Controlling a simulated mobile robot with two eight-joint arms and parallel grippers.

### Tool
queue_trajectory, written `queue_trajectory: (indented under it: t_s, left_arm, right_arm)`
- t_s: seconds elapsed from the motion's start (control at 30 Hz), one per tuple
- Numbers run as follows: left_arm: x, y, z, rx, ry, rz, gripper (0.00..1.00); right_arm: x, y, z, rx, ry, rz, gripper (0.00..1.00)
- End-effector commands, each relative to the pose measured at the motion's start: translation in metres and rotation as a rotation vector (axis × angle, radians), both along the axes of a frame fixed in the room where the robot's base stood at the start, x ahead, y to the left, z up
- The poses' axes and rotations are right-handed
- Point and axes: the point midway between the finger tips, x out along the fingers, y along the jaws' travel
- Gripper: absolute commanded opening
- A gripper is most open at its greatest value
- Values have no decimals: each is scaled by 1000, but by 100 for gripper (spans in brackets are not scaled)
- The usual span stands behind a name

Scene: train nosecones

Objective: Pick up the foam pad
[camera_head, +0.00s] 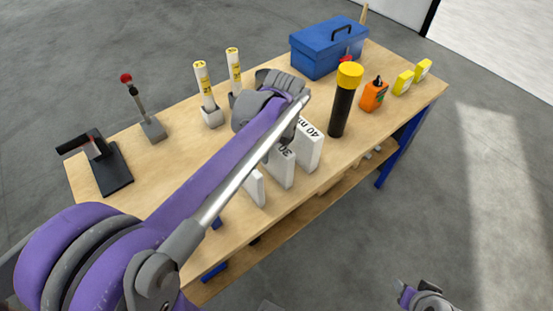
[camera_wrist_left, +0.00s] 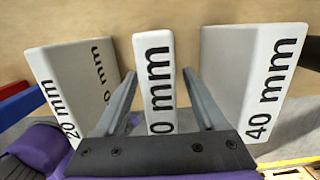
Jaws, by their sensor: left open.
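Three white foam pads stand on edge in a row on the wooden table (camera_head: 170,190). In the left wrist view they are the 20 mm pad (camera_wrist_left: 70,80) at left, the middle pad (camera_wrist_left: 157,65), its first digit hidden, and the 40 mm pad (camera_wrist_left: 240,75) at right. The head view shows "30" on the middle pad (camera_head: 280,172), near the 40 mm pad (camera_head: 312,155). My left gripper (camera_wrist_left: 160,85) is open, its fingers on either side of the middle pad with gaps showing. Part of my right arm shows at the head view's bottom right; its jaws cannot be made out.
Behind the pads stand two white-yellow tubes (camera_head: 204,85) in holders and a blue toolbox (camera_head: 328,48). Right of them are a black cylinder with yellow cap (camera_head: 342,105), an orange bottle (camera_head: 373,96) and yellow blocks (camera_head: 403,83). A red-knobbed lever (camera_head: 150,125) and black stand (camera_head: 108,165) are left.

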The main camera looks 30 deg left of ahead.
Motion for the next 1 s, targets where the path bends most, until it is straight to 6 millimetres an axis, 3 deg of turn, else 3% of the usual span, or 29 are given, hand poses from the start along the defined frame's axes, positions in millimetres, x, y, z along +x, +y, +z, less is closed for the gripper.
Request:
queue_trajectory:
  t_s: [0.17, 0.57, 1.0]
  left_arm:
    - [0, 0, 0, 0, 0, 0, 72]
    - [0, 0, 0, 0, 0, 0, 0]
    - [0, 0, 4, 0, 0, 0, 0]
  right_arm:
    - [0, 0, 0, 0, 0, 0, 49]
    - [0, 0, 0, 0, 0, 0, 49]
    - [0, 0, 0, 0, 0, 0, 49]
